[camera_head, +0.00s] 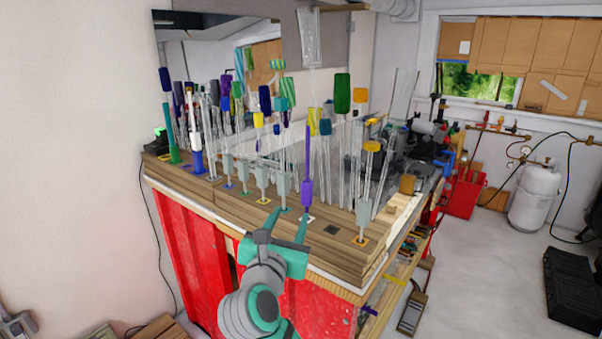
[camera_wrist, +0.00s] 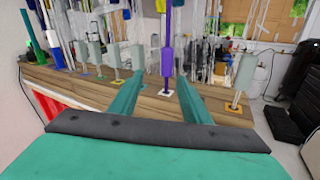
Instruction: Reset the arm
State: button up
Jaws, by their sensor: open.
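My gripper (camera_head: 294,227) is open and empty, held in front of the front edge of the wooden rod rack (camera_head: 245,212). In the wrist view, its two teal fingers (camera_wrist: 156,88) reach forward, spread apart. A purple rod (camera_head: 307,190) stands upright in the rack on a white marked square, just beyond the fingertips. The purple rod also shows in the wrist view (camera_wrist: 167,60), behind and between the fingers, with nothing between them. My arm hangs below and in front of the rack in the head view.
Several clear glass rods with grey blocks (camera_head: 262,178) stand along the front row. A green rod (camera_head: 170,140) and a blue-and-white rod (camera_head: 196,150) stand at the left. A red cabinet (camera_head: 190,240) is below. Open floor (camera_head: 480,270) lies to the right.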

jog(key=s+a+f+m+y, duration=0.2)
jog(key=s+f+m, duration=0.35)
jog(key=f, duration=0.35)
jog(key=s+a+f+m+y, duration=0.1)
jog(key=s+a+f+m, duration=0.1)
jog(key=s+f+m, duration=0.45)
jog(key=s+a+f+m+y, duration=0.2)
jog(key=s+f+m, duration=0.3)
jog(key=f, duration=0.7)
jog(key=s+d+f+m, duration=0.3)
jog(key=s+m, duration=0.2)
jog(key=s, duration=0.5)
jog(key=s+d+f+m+g+h, duration=0.1)
jog(key=s+m, duration=0.4)
jog(key=s, duration=0.6)
jog(key=s+d+f+m+g, duration=0.1)
jog(key=s+d+f+m, duration=0.3)
jog(key=s, duration=0.6)
jog(key=shift+s+d+f+m+h, duration=0.3)
jog(key=shift+s+d+m, duration=0.1)
jog(key=shift+d+m, duration=0.25)
